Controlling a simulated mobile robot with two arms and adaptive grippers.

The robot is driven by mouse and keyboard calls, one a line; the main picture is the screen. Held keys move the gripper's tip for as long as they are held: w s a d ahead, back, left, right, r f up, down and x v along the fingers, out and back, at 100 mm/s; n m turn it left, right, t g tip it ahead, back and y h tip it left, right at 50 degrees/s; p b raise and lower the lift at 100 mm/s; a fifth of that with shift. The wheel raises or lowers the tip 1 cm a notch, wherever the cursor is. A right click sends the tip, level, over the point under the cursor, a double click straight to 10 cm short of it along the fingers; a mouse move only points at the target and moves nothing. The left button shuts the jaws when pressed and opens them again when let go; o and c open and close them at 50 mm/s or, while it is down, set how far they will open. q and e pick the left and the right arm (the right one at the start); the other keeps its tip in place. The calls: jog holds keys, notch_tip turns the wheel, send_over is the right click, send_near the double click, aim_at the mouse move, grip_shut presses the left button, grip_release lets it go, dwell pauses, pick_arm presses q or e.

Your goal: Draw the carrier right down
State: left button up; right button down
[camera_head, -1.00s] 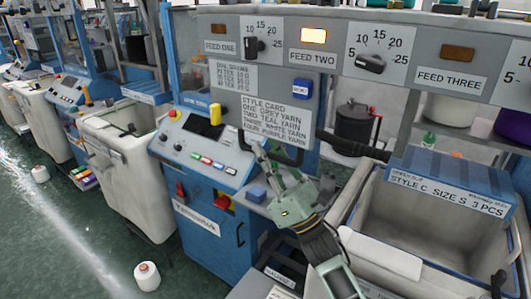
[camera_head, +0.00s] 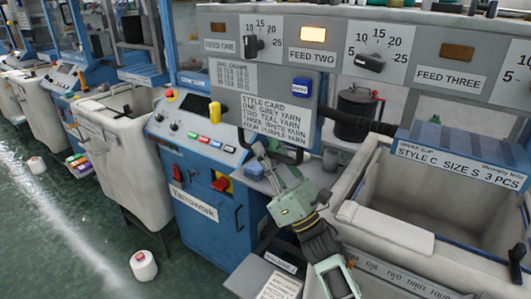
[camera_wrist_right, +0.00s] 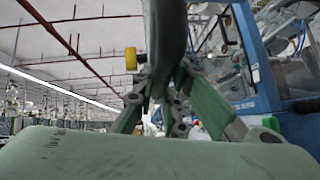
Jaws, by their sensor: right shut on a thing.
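The carrier looks to be the long grey beam with dials (camera_head: 385,44) and the grey panel (camera_head: 234,92) below it, which bears a style card (camera_head: 277,119). A black U-shaped handle (camera_head: 290,160) hangs at the panel's lower edge. My right gripper (camera_head: 265,153) reaches up from below and is shut on this handle at its left part. In the right wrist view a thick dark bar (camera_wrist_right: 167,35), apparently the handle, passes between the green fingers and hides part of the grip. My left gripper is not in view.
A bin marked Style C (camera_head: 388,227) stands at right.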

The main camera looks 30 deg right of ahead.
jog(key=shift+f, duration=0.15)
jog(key=c, duration=1.8)
grip_release()
jog(key=shift+o, duration=0.2)
jog(key=s+d+f, duration=0.1)
jog(key=s, duration=0.6)
jog(key=s+d+f, duration=0.2)
jog(key=s, duration=0.6)
jog(key=shift+s, duration=0.15)
jog(key=shift+f, duration=0.1)
jog(key=shift+c, duration=0.2)
